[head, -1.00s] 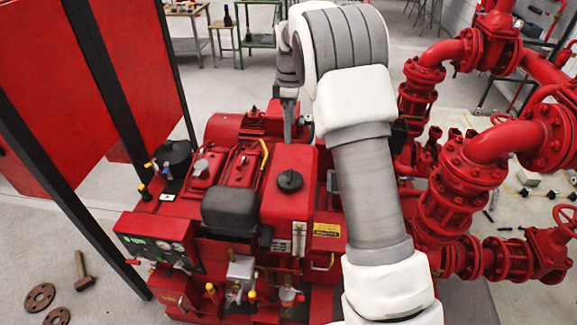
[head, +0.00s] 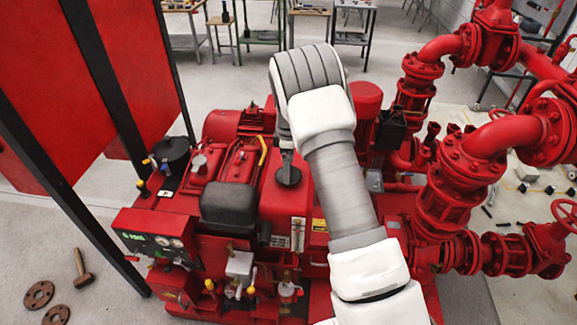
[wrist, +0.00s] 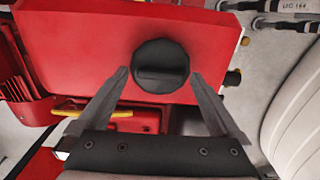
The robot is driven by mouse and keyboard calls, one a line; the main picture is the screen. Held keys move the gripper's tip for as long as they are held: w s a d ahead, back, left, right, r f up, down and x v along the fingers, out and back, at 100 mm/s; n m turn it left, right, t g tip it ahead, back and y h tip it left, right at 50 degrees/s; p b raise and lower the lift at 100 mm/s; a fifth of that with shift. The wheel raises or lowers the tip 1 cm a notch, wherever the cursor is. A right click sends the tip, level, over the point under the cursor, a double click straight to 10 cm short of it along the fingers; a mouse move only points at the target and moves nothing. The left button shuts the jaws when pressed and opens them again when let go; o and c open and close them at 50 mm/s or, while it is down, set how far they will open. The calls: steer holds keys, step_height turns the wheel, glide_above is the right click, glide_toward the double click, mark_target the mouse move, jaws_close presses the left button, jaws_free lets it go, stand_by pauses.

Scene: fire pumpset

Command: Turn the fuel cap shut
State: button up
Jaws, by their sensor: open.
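The fuel cap (head: 288,177) is a round black cap with a raised grip bar on top of the red fuel tank (head: 285,203). In the wrist view the cap (wrist: 160,66) sits between and slightly beyond the tips of my gripper (wrist: 159,74). The two fingers are spread wide, one on each side of the cap, with a small gap showing on both sides. The cap's bar lies roughly across the wrist picture. In the head view my arm comes down over the tank, and the gripper is mostly hidden behind my wrist, just above the cap.
A black box-shaped part (head: 229,207) and a yellow handle (head: 262,151) are left of the tank. The control panel (head: 155,238) is at front left. Red pipes and valves (head: 500,140) crowd the right. A hammer (head: 82,268) lies on the floor.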

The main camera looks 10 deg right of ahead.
steer(key=shift+f, duration=0.15)
steer(key=c, duration=1.3)
steer(key=shift+m, duration=0.3)
steer(key=m+b, duration=0.1)
steer(key=m, duration=0.2)
steer(key=shift+m, duration=0.4)
steer(key=m+b, duration=0.1)
steer(key=m, duration=0.8)
steer(key=shift+m, duration=2.2)
